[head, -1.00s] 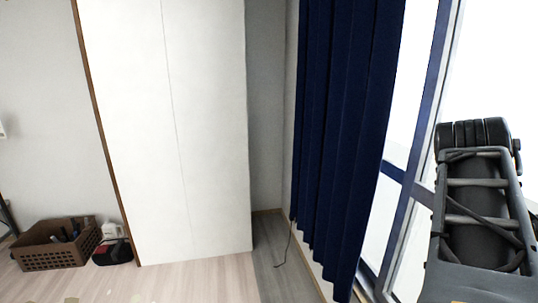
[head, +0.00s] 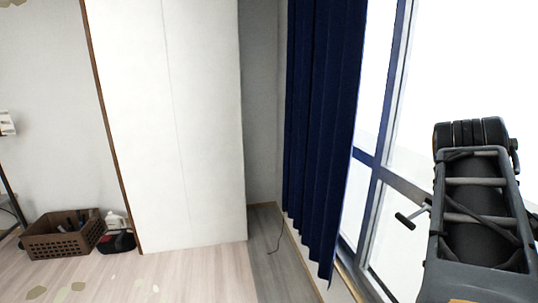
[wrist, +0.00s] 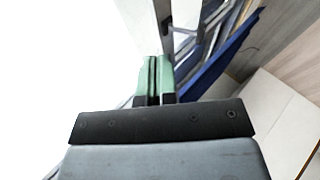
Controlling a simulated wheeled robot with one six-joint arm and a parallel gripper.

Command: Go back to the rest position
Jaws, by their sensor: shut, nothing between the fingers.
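My gripper shows in the wrist view, with its two green fingers (wrist: 154,78) together and nothing between them. It appears to be in the air near the window side of the room. In the head view my dark arm stands at the right edge, in front of the bright window; the fingers are not visible there.
A white cabinet (head: 190,130) stands mid-left, beside a dark blue curtain (head: 322,140) and a blue-and-white window frame (head: 378,165). A brown basket (head: 60,240) sits on the floor at left. Pale wooden floor (head: 190,278) in front is mostly clear, with scattered patches.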

